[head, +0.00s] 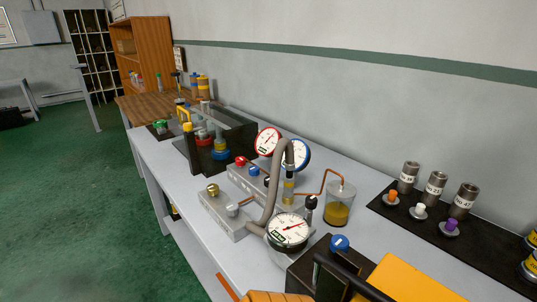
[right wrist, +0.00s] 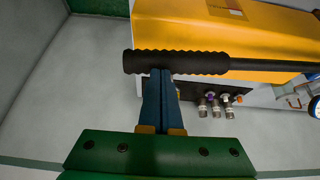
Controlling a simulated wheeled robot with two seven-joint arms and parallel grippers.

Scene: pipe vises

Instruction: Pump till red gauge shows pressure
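The red-rimmed gauge (head: 268,141) stands mid-bench in the head view, beside a blue-rimmed gauge (head: 300,153). Its needle is too small to read surely. The pump has a yellow body (head: 405,280) and a black lever (head: 352,277) at the bottom. In the right wrist view the lever's ribbed black grip (right wrist: 200,63) runs across the picture. My right gripper (right wrist: 160,72) has its blue fingers together, their tips at the grip; contact is unclear. My left gripper is not in view.
A grey hose (head: 274,190) arches beside a jar of amber liquid (head: 338,206). Several metal fittings (head: 434,188) stand on a black mat at right. A vise with a yellow handle (head: 186,118) is farther left. The wall (head: 400,100) runs behind the bench.

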